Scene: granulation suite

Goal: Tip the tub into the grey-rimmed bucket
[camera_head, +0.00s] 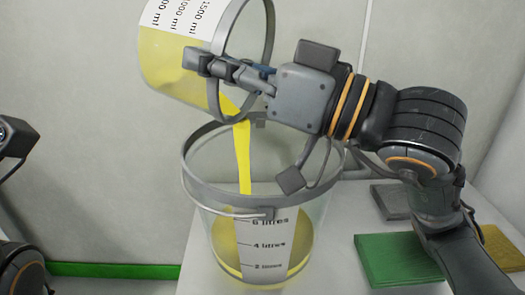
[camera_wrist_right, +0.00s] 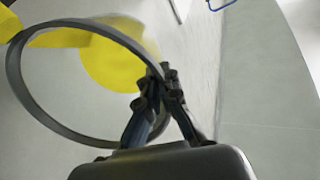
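The clear tub (camera_head: 160,40) with a grey rim and a millilitre scale is tilted high at the upper left of the head view, its mouth down to the right. Yellow contents run from it in a stream (camera_head: 242,158) into the grey-rimmed bucket (camera_head: 196,195). The clear bucket stands upright, with a litre scale and yellow material at its bottom. My right gripper (camera_head: 208,66) is shut on the tub at its rim, above the bucket. In the right wrist view, its fingers (camera_wrist_right: 163,90) close at the grey rim (camera_wrist_right: 22,100). My left gripper's fingers are out of frame.
The bucket stands on a pale surface (camera_head: 335,230). To its right lie a green block (camera_head: 395,262), a grey block (camera_head: 390,202) and a yellow block (camera_head: 505,247). A plain wall is behind. Part of my left arm shows at the left edge.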

